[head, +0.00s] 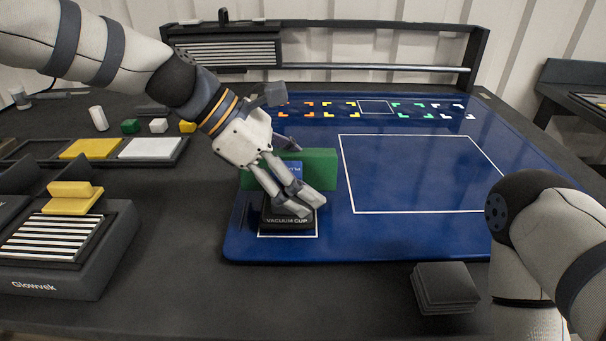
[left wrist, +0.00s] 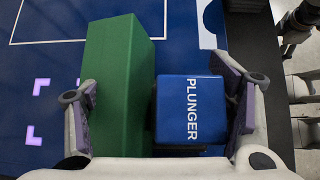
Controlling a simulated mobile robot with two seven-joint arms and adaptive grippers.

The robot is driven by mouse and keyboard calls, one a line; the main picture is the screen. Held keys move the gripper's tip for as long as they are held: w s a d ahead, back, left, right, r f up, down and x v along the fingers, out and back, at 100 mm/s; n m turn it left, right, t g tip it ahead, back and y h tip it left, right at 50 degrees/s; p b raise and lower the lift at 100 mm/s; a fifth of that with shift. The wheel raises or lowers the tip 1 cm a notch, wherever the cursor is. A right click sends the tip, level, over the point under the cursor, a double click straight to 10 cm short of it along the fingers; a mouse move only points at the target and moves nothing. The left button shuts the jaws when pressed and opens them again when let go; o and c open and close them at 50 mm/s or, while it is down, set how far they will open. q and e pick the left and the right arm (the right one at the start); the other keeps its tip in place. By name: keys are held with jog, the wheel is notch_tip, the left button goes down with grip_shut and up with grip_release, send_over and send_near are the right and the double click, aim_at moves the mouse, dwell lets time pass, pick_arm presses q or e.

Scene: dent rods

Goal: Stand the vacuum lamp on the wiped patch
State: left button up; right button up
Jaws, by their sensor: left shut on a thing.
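My left gripper (head: 290,180) is shut around a green block (head: 318,168) and a blue block marked PLUNGER (head: 293,168), which stand side by side. In the left wrist view the left finger lies against the green block (left wrist: 118,85) and the right finger beside the PLUNGER block (left wrist: 188,108). A black piece marked VACUUM CUP (head: 287,221) sits below the blue one, over a small white outline on the blue mat. I cannot tell which part is called the vacuum lamp, or which outline is the wiped patch. My right gripper is out of view.
The blue mat (head: 400,235) has a large empty white-outlined area (head: 415,175) and coloured corner marks (head: 335,109) behind. Dark stacked pads (head: 444,288) lie at the front. A Glowvek box (head: 65,265) and a tray with yellow and white blocks (head: 150,149) stand left.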

pick_arm(q)
jog(key=shift+f, duration=0.4)
dwell(0.8)
jog(key=o, duration=1.6)
jog(key=shift+o, duration=0.2)
